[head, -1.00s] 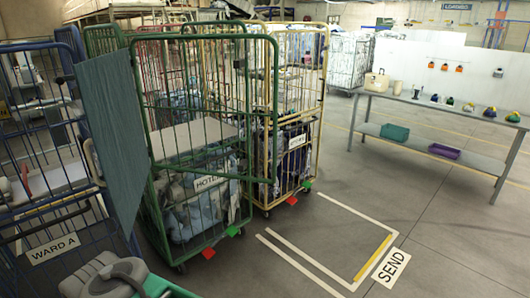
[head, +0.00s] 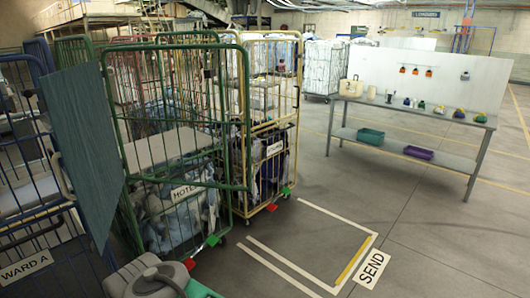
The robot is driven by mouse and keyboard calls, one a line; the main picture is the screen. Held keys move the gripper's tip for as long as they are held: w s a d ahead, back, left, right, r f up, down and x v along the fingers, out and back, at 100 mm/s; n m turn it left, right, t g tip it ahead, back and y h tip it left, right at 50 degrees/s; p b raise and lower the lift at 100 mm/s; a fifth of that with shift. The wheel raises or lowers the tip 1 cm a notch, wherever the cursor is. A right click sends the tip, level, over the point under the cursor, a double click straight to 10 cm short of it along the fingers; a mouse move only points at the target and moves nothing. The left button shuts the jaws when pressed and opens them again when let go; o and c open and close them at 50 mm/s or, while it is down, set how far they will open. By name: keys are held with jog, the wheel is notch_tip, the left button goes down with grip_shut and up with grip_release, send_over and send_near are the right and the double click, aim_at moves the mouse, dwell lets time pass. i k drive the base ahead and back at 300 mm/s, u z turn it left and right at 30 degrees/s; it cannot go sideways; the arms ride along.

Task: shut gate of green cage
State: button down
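The green cage (head: 230,130) stands left of centre in the head view, with a HOTEL sign (head: 183,192) low on its front and bagged laundry (head: 165,220) inside. Its barred green gate (head: 247,120) covers the upper front. The gate's right edge stands out past the cage's right front post, so it looks ajar rather than flush. No latch can be made out clearly.
A yellow cage (head: 298,90) stands close behind to the right. A blue cage labelled WARD A (head: 25,268) with a blue-grey panel (head: 85,150) is at the left. Floor beside the SEND sign (head: 371,269) is clear; a bench (head: 410,118) stands at right.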

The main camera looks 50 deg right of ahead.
aim_at(210, 73)
jog(key=z, duration=0.1)
jog(key=i, duration=0.9)
jog(key=u, duration=0.25)
